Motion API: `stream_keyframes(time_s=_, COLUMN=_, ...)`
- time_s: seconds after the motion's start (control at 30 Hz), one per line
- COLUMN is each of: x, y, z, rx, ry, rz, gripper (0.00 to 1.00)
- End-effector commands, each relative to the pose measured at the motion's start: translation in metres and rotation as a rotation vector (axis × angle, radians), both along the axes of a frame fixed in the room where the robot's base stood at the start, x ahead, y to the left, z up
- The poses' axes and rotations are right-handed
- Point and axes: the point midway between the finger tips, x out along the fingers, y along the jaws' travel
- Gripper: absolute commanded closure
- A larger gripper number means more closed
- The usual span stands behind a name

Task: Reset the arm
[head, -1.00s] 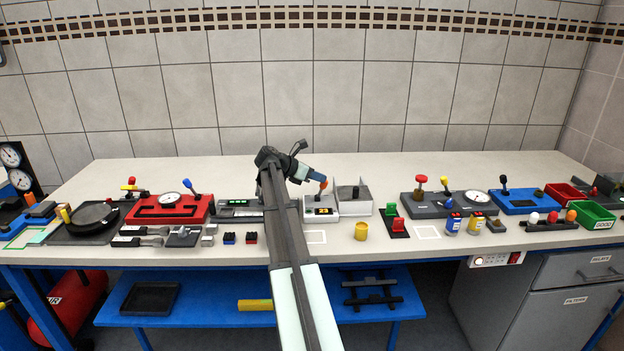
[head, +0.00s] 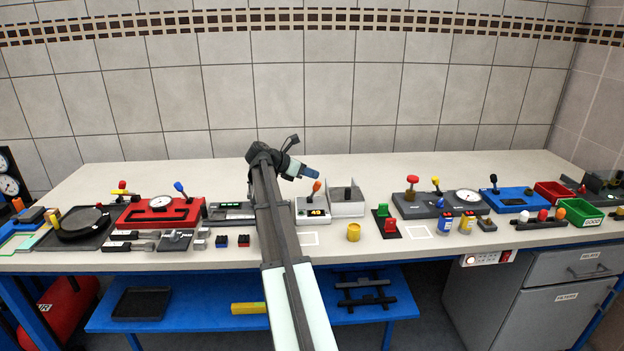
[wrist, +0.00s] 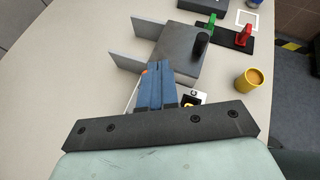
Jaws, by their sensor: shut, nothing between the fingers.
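My gripper (head: 315,175), with blue fingers closed together, hovers over the workbench just above an orange-tipped lever (head: 317,186). The lever rises from a small white unit with a lit display (head: 314,212) reading about 49. In the wrist view my shut fingers (wrist: 156,85) point away from me, and the orange tip (wrist: 144,72) shows at their left edge. I cannot tell whether they touch it. To the right stands a grey-white box with upright side plates (head: 345,208); in the wrist view its grey body (wrist: 180,55) carries a black knob (wrist: 201,44).
A yellow cup (head: 353,232) and red and green switches (head: 386,222) stand to the right. A red gauge unit (head: 160,211) is to the left, a grey gauge unit (head: 430,204) farther right. The bench top behind (head: 380,165) is clear.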

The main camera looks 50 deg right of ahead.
Motion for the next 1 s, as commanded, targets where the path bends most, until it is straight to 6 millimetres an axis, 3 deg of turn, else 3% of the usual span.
stream_keyframes(time_s=0.2, x=-0.001, y=0.017, z=0.035, rx=-0.002, ry=-0.003, rz=0.003, gripper=1.00)
stream_keyframes(time_s=0.4, x=-0.002, y=0.026, z=0.057, rx=0.000, ry=-0.002, rz=0.003, gripper=1.00)
stream_keyframes(time_s=0.83, x=0.001, y=0.033, z=0.066, rx=-0.008, ry=0.009, rz=0.014, gripper=1.00)
stream_keyframes(time_s=1.0, x=0.035, y=0.054, z=0.069, rx=-0.085, ry=0.102, rz=0.130, gripper=1.00)
